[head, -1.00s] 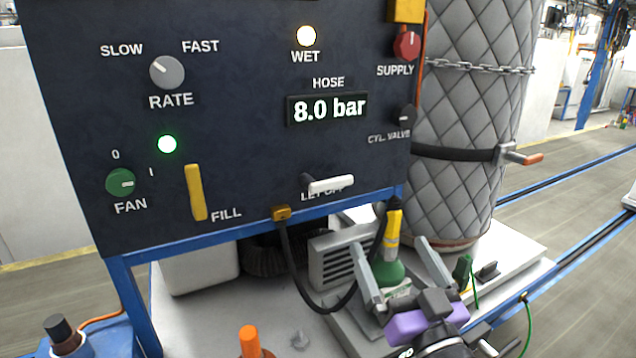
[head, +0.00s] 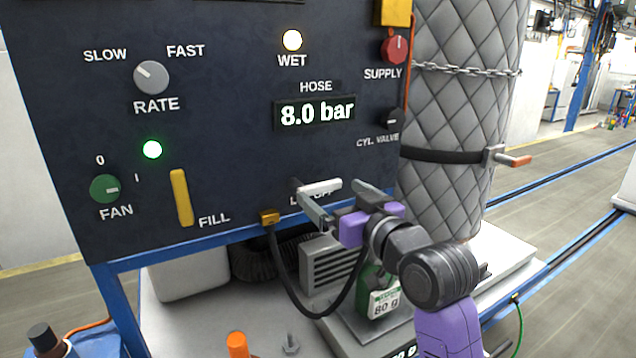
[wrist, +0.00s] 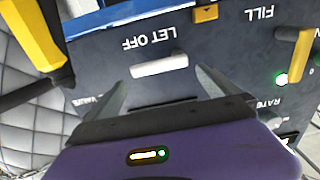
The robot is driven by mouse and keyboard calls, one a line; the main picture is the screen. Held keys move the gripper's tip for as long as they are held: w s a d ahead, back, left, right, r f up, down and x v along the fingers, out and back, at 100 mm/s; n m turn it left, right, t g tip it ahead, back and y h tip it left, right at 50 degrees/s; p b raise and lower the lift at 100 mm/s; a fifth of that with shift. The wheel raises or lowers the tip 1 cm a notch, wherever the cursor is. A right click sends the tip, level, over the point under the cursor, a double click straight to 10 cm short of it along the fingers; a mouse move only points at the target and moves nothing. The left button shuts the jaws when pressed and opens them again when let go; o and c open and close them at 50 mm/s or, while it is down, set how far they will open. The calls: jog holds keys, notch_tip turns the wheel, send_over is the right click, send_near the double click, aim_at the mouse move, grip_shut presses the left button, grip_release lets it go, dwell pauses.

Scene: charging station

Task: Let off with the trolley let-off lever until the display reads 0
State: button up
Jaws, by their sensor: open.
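The let-off lever (head: 321,187) is a white bar on the lower right of the dark panel, above the partly covered LET OFF label. It also shows in the wrist view (wrist: 159,65), ahead of my fingers and between their lines. My gripper (head: 338,199) is open and empty, with its two grey fingers close to the lever; whether they touch it I cannot tell. My gripper also shows in the wrist view (wrist: 162,88), with the fingers apart. The hose display (head: 316,113) reads 8.0 bar.
The yellow fill lever (head: 181,198) and green fan knob (head: 105,188) are to the left. The rate knob (head: 151,77), red supply knob (head: 395,48) and cylinder valve knob (head: 391,121) are higher. A quilted cylinder (head: 462,105) stands right of the panel. A black hose (head: 287,290) hangs below.

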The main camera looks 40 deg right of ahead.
aim_at(322, 185)
jog(key=p+x, duration=0.1)
jog(key=x, duration=0.5)
jog(key=c, duration=1.8)
